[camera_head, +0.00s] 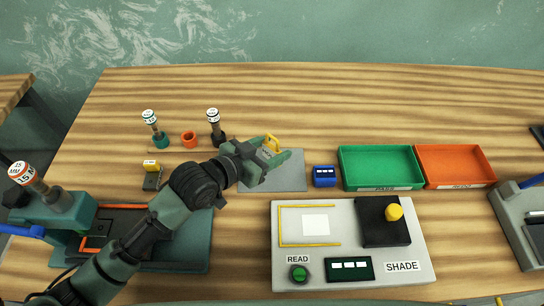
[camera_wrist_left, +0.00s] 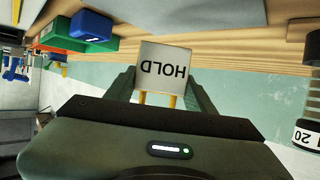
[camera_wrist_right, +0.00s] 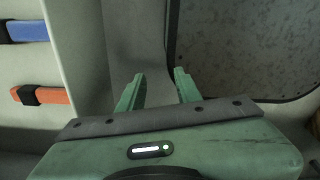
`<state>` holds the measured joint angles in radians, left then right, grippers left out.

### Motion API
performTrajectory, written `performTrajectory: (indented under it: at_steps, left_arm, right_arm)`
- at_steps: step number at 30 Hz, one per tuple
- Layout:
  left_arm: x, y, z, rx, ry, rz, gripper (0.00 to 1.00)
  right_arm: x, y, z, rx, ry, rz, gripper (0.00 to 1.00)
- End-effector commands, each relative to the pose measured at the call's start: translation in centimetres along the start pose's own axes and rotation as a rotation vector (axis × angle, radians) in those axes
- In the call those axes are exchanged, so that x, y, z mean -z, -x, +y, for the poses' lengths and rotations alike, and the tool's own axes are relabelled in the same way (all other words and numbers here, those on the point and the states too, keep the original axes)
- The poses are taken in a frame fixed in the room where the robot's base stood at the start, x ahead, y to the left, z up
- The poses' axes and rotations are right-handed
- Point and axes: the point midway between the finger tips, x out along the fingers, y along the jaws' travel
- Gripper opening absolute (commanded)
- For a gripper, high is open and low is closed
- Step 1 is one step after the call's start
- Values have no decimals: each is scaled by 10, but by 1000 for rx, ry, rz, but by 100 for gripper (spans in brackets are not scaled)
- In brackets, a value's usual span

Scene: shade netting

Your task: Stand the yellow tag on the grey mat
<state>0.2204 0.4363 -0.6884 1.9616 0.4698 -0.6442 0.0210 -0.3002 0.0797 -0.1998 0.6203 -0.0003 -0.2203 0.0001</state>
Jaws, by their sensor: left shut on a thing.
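The yellow tag (camera_head: 272,143) is in my left gripper (camera_head: 280,155), above the back part of the grey mat (camera_head: 287,180) in the head view. In the left wrist view the tag shows a pale plate reading HOLD (camera_wrist_left: 165,68), upside down in the picture, with two yellow legs between the fingers of the left gripper (camera_wrist_left: 165,90). Whether the tag touches the mat cannot be told. My right gripper (camera_wrist_right: 157,82) is open and empty in the right wrist view and is out of the head view.
A blue block (camera_head: 324,177), a green tray (camera_head: 381,167) and an orange tray (camera_head: 455,166) stand right of the mat. A grey reader panel (camera_head: 345,270) lies in front.

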Motion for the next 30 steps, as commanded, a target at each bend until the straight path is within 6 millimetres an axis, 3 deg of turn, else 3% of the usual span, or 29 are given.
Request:
performTrajectory:
  at_steps: [7, 20, 21, 22, 23, 30]
  left_arm:
    - [-33, -13, 1, -1, 2, -3, 16]
    - [-40, -16, 0, 0, 1, -2, 16]
    - [-39, -16, 0, 0, 1, -1, 62]
    - [-39, -16, 0, 0, 1, -2, 70]
    - [-39, -16, 0, 0, 1, -2, 76]
    - [-39, -16, 0, 0, 1, -2, 76]
  right_arm:
    - [0, 0, 0, 0, 0, 0, 34]
    - [0, -2, 0, 0, 0, 0, 34]
    - [0, -1, 0, 0, 0, 0, 34]
    - [0, -1, 0, 0, 0, 1, 34]
    - [0, -1, 0, 0, 0, 1, 34]
    - [0, -1, 0, 0, 0, 1, 34]
